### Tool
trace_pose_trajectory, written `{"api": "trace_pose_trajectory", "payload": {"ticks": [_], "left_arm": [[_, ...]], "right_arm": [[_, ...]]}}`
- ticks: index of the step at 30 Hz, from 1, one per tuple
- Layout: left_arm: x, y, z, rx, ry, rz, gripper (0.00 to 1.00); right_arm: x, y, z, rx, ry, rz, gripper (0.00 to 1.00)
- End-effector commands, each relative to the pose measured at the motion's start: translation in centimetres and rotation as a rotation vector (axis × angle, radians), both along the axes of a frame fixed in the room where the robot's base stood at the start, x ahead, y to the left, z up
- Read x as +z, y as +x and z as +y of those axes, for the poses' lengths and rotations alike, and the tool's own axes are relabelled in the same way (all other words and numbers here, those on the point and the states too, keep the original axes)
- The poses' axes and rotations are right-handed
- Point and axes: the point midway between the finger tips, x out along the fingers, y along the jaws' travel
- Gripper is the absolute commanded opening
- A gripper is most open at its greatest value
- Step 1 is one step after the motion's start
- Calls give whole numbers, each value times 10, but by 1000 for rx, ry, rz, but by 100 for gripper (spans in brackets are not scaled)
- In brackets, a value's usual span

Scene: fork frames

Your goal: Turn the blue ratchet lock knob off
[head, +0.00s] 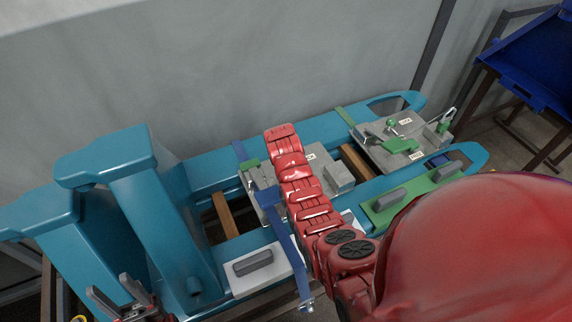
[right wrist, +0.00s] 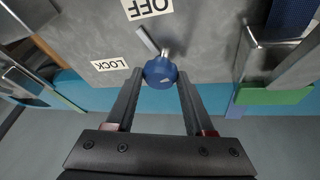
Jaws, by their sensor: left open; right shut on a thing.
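In the right wrist view, the round blue knob (right wrist: 160,71) sits on a grey metal plate (right wrist: 205,35). A short grey lever (right wrist: 147,41) extends from it up and to the left, ending just below the OFF label (right wrist: 147,8). The LOCK label (right wrist: 111,64) is to its left; both labels appear upside down. My right gripper (right wrist: 158,80) is shut on the blue knob, one finger at each side. In the head view, the knob and right gripper are hidden behind my red arm. My left gripper (head: 124,310) is open and empty at the bottom left.
A blue-green frame (head: 325,125) carries grey plates, including one with green parts (head: 400,145) at the right. A blue strap (head: 285,235) hangs over the near rail. Tall blue-green posts (head: 140,200) stand near my left gripper. A dark blue bin (head: 530,60) is top right.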

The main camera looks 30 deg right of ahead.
Motion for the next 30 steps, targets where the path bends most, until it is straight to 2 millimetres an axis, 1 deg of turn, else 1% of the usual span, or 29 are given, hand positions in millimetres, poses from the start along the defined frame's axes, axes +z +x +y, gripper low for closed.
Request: {"api": "trace_pose_trajectory", "payload": {"ticks": [1,3,9,12,20,30], "left_arm": [[-14,0,0,0,0,0,50],[-23,0,0,0,0,0,50],[-43,0,0,0,0,0,50],[-50,0,0,0,0,0,50],[-59,0,0,0,0,0,50],[-59,0,0,0,0,0,50]], "right_arm": [[-6,2,1,-34,-1,-3,0],[-6,2,1,-89,-2,-4,0],[-3,3,1,-219,0,-5,0],[-3,3,1,-265,0,-3,0],[-1,2,1,-331,0,0,0],[0,2,1,-343,1,0,0]]}}
